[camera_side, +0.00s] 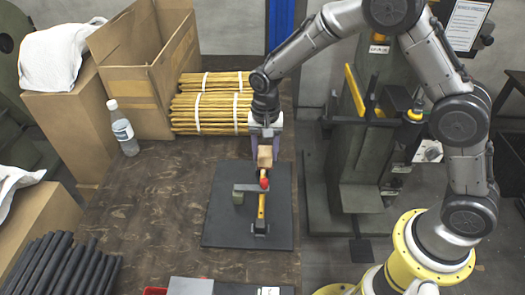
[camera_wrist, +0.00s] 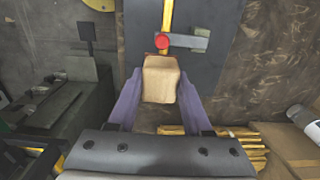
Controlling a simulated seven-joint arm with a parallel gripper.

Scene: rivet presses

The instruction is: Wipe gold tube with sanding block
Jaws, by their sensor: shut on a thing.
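The gold tube (camera_side: 261,207) lies on a black mat (camera_side: 225,228), running lengthwise in the side view, in a grey holder (camera_side: 246,188) near its far end. A red piece (camera_side: 264,184) sits at the tube by the holder. In the wrist view the tube (camera_wrist: 167,15) runs up from the red piece (camera_wrist: 162,41). My gripper (camera_side: 265,150) is shut on the tan sanding block (camera_side: 265,156). The block also shows between the purple fingers in the wrist view (camera_wrist: 160,80). It is close to the tube's far end; I cannot tell whether they touch.
Bundles of gold tubes (camera_side: 210,103) lie behind, beside an open cardboard box (camera_side: 145,70). A water bottle (camera_side: 123,128) stands left of the mat. Black tubes (camera_side: 60,265) lie at front left. A press (camera_side: 365,150) stands at right.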

